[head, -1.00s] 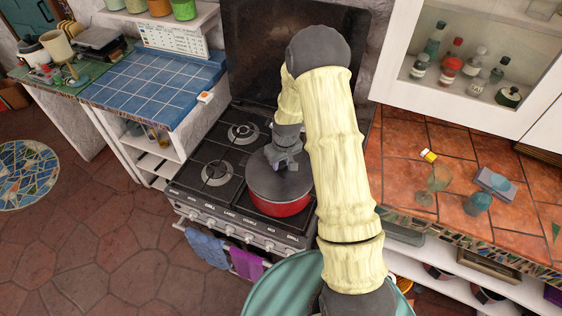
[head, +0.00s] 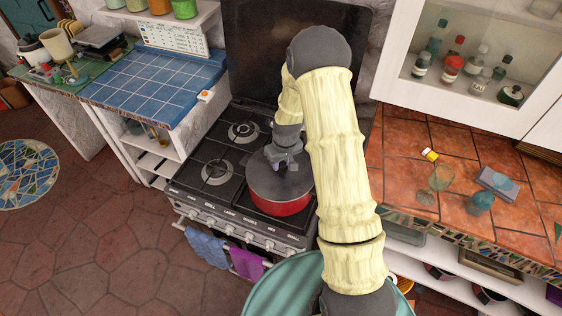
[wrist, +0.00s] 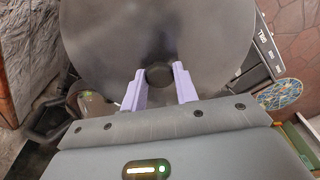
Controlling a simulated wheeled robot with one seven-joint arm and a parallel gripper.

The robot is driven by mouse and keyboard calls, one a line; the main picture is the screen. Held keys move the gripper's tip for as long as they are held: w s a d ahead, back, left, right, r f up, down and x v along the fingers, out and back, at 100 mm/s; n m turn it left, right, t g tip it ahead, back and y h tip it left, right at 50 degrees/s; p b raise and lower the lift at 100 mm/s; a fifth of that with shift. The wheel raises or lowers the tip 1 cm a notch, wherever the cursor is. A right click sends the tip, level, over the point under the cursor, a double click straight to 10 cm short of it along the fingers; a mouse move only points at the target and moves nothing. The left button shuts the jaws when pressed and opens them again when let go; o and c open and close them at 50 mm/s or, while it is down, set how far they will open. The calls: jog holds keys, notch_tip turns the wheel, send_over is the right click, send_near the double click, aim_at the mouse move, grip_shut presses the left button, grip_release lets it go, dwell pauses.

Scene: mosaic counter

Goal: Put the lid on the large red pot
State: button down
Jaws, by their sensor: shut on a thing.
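The large red pot (head: 284,208) stands on the front right part of the stove. Its grey round lid (head: 262,183) lies over the pot's opening and looks about level; its far side is hidden by my arm. My gripper (head: 283,170) is above the lid. In the wrist view the gripper (wrist: 159,82) has its two pale purple fingers on either side of the dark lid knob (wrist: 159,73), shut on it. The lid (wrist: 110,40) fills the upper part of that view and hides the pot's rim, so I cannot tell how closely it sits.
The black stove (head: 205,160) has free burners to the left of the pot. A blue tiled counter (head: 150,85) lies at left. An orange tiled counter (head: 460,145) at right holds a glass (head: 440,177) and a blue cup (head: 480,202).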

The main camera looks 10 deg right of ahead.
jog(key=shift+f, duration=0.1)
dwell(0.5)
dwell(0.3)
jog(key=c, duration=0.5)
grip_release()
jog(key=shift+r+p, duration=2.05)
jog(key=shift+r, duration=1.5)
